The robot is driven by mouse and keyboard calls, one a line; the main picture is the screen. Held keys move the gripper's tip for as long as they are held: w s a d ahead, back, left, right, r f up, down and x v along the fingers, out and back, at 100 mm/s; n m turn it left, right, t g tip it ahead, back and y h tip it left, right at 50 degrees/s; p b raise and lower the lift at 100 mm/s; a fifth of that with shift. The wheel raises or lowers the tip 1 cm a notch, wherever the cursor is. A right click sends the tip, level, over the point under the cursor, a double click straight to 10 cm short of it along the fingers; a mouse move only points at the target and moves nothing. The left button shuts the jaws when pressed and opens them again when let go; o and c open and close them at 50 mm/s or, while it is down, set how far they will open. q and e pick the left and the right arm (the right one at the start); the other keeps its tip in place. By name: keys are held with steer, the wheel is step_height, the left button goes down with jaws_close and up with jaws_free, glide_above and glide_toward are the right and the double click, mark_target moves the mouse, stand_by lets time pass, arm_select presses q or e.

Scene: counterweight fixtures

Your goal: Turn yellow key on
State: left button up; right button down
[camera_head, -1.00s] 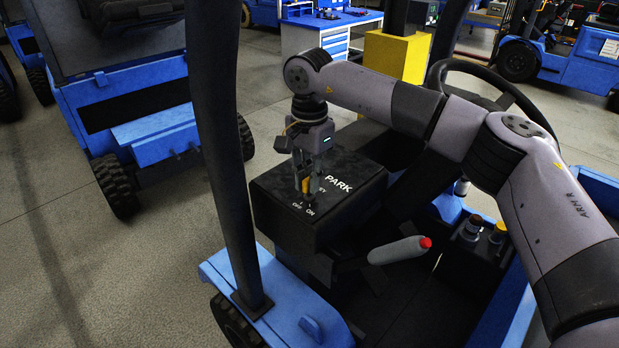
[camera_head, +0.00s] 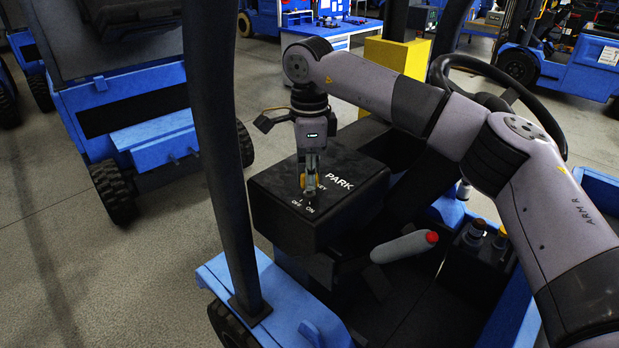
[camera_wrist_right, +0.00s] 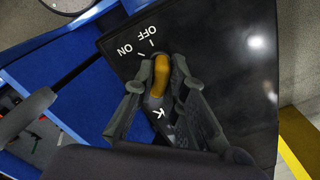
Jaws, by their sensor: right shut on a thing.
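My left gripper is not in view.
A black post (camera_head: 222,150) rises left of the box. A grey lever with a red button (camera_head: 405,246) sticks out below right of the box. A steering wheel (camera_head: 500,95) stands behind my right arm. Another blue vehicle (camera_head: 140,130) stands at the left.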

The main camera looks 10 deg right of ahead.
steer(key=shift+m, duration=0.5)
steer(key=shift+r, duration=0.1)
steer(key=c, duration=1.6)
jaws_free()
step_height(320, 180, up, 12)
